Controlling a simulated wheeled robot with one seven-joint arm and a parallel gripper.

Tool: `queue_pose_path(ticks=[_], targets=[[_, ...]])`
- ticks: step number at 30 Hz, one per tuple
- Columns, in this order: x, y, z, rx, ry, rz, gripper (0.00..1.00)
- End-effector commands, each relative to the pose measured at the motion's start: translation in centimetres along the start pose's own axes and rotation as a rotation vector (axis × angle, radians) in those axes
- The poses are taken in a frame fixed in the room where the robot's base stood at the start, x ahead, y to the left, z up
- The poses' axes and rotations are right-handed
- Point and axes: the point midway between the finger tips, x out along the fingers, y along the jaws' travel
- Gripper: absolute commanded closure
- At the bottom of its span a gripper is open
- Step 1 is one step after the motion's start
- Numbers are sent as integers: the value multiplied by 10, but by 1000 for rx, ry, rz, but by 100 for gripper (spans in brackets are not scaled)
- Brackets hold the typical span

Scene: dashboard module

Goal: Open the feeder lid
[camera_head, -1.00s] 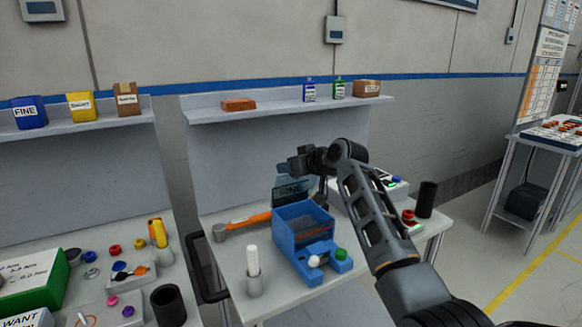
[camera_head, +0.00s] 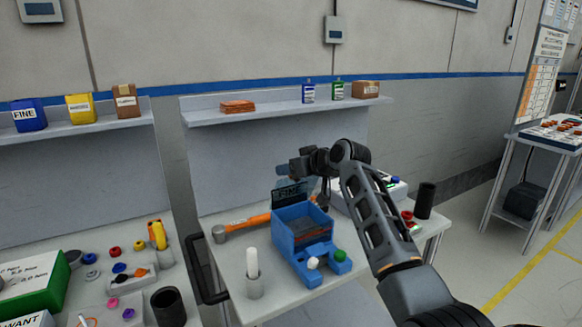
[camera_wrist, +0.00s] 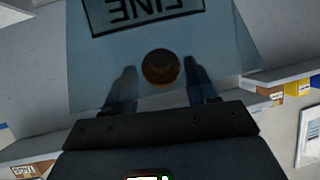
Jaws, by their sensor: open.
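The feeder is a blue box (camera_head: 301,238) on the middle bench, with a white and a green knob at its front. Its clear lid with a dark FINE label (camera_head: 289,193) stands raised at the back of the box. In the wrist view the lid (camera_wrist: 222,42) fills the upper middle, label upside down, with a round brown knob (camera_wrist: 160,67). My gripper (camera_wrist: 160,80) is open, its fingertips either side of the knob with gaps. Whether the fingers touch the lid cannot be told. In the head view my gripper (camera_head: 312,180) is behind the lid, partly hidden.
An orange-handled hammer (camera_head: 243,224) lies left of the feeder. A white stick in a grey holder (camera_head: 253,276) stands in front left. A black cup (camera_head: 425,200) stands at the bench's right. A shelf (camera_head: 285,112) runs behind.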

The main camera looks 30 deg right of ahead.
Motion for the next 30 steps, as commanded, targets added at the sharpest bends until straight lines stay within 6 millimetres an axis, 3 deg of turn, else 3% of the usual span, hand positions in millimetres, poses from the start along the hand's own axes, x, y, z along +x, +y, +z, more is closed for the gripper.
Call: queue_pose_path(ticks=[30], targets=[[-52,2,-48,-2,12,0,43]])
